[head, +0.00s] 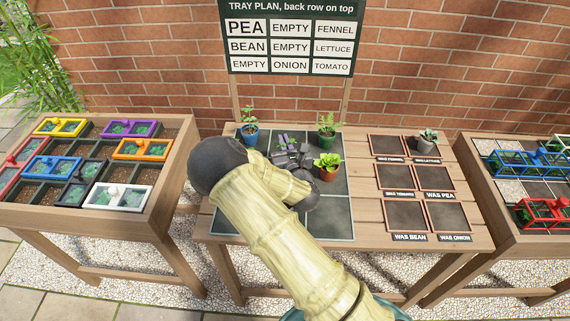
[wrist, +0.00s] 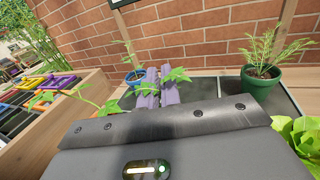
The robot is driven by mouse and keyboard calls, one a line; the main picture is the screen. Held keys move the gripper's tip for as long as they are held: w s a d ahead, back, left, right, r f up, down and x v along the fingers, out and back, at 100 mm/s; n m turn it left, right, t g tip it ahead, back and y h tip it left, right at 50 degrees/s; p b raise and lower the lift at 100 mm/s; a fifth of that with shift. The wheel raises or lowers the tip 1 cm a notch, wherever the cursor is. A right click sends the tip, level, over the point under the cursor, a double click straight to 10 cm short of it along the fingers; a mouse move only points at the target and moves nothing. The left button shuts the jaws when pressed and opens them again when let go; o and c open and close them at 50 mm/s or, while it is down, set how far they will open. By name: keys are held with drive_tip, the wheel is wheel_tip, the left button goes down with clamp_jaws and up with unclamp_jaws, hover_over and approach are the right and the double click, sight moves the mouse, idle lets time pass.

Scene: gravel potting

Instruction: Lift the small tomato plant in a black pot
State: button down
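My gripper (head: 285,146) is over the middle of the dark tray (head: 338,211) on the centre table. In the wrist view its two purple fingers (wrist: 158,92) point away from me, close together. Jagged green leaves (wrist: 177,75), likely the tomato plant's, show around the fingers, with a long leafy stem (wrist: 80,93) to the left. No black pot shows; my gripper body hides what lies below the leaves. I cannot tell whether the fingers are closed on anything.
A blue-potted plant (head: 250,134) stands back left on the tray, a green-potted feathery plant (head: 327,137) back right, a terracotta-potted lettuce (head: 327,171) just right of my gripper. A grey-potted plant (head: 428,142) stands among labelled pads. The planter (head: 150,213) is left.

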wheel_tip(320, 180, up, 10)
idle(0.6)
idle(0.4)
